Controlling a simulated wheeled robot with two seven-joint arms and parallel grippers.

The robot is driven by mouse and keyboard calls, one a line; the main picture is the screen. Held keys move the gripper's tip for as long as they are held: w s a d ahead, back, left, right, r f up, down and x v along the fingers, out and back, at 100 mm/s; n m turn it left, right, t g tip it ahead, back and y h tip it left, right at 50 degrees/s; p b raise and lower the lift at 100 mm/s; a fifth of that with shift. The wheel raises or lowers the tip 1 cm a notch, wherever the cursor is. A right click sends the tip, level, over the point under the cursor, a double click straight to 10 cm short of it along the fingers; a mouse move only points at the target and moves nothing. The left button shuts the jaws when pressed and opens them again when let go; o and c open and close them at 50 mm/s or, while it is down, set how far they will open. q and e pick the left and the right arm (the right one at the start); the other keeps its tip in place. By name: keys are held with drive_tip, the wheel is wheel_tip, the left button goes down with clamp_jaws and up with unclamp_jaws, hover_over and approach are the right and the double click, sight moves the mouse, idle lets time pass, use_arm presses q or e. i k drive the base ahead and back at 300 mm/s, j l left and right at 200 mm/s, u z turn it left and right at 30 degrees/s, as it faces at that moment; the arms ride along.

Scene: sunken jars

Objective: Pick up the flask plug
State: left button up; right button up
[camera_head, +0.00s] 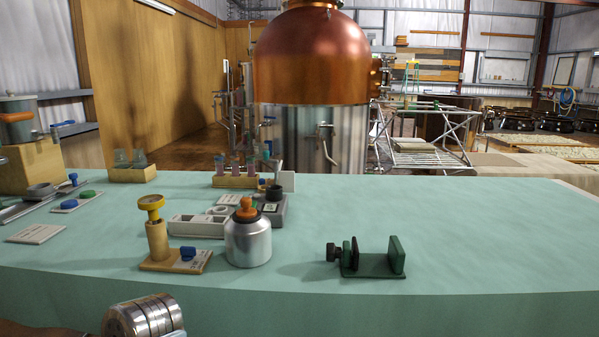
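A silver metal flask (248,242) stands upright on the green table, near the middle. An orange flask plug (246,209) with a rounded top sits in its neck. Neither gripper shows in the head view. A metallic cylindrical part of my arm comes in at the bottom left edge, well in front of the flask and apart from it.
Left of the flask is a wooden stand (158,241) with a yellow knob. A green clamp (375,262) stands to the right. Behind are a grey tray (197,227) and a tube rack (235,181). The table's right side is clear.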

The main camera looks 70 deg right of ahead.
sight(246, 212)
drive_tip(key=z, duration=1.9)
